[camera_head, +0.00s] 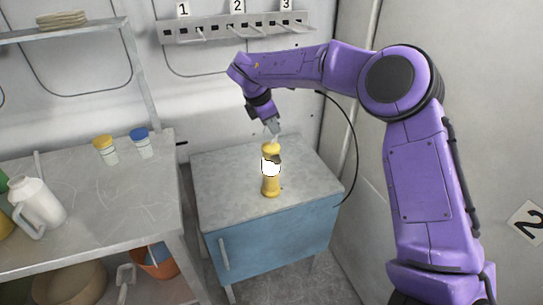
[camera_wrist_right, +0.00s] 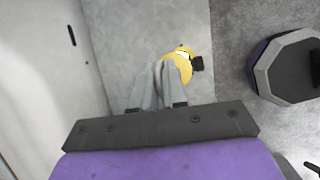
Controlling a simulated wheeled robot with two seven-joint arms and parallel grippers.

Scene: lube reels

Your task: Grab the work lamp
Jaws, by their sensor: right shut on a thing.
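The work lamp (camera_head: 271,184) is a yellow cylinder with a bright white glowing band around its middle. It stands upright on the grey top of the blue cabinet (camera_head: 262,242). My right gripper (camera_head: 274,131) comes down from above and is shut at the lamp's top end. In the right wrist view, the fingers of my right gripper (camera_wrist_right: 158,85) are close together at the yellow lamp (camera_wrist_right: 180,66); a small black part sticks out on the lamp's side. The exact contact is partly hidden by the fingers. My left gripper is not in view.
A metal bench at the left holds a yellow-lidded jar (camera_head: 106,150), a blue-lidded jar (camera_head: 141,143) and a white jug (camera_head: 38,205). A numbered hook rail (camera_head: 235,27) hangs on the back wall. An orange bucket (camera_head: 158,262) sits below the bench. The cabinet top around the lamp is clear.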

